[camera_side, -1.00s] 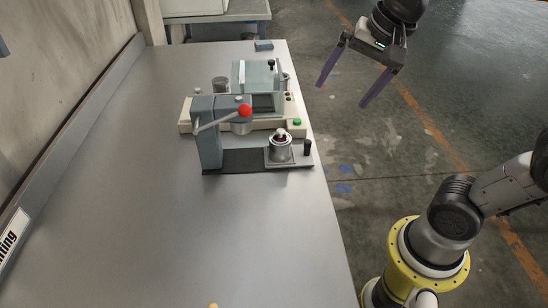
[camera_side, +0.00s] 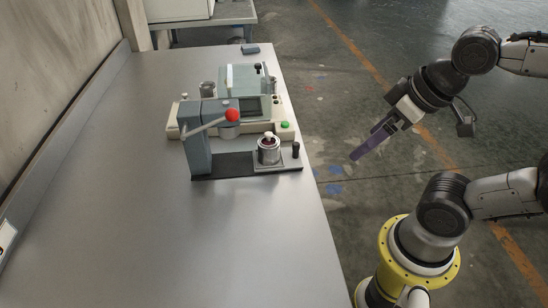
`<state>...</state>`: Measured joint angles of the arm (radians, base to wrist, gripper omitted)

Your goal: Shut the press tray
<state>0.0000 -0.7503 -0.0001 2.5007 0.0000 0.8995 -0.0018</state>
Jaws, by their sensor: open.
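The press stands on the table, with a grey column (camera_side: 197,150), a lever with a red knob (camera_side: 232,115) and a dark base plate (camera_side: 222,166). Its tray (camera_side: 284,165) is slid out at the right end of the base, clear of the press head. A small black handle (camera_side: 296,150) stands upright on the tray's right edge. A metal cup (camera_side: 268,150) with a pale knob on top sits on the tray. My gripper (camera_side: 358,154) is open and empty, beyond the table's right edge, to the right of the tray and apart from it. Its fingers overlap in this view.
A pale instrument (camera_side: 245,85) with a green button (camera_side: 285,125) stands right behind the press. A wall runs along the left. The front of the metal table (camera_side: 190,240) is clear.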

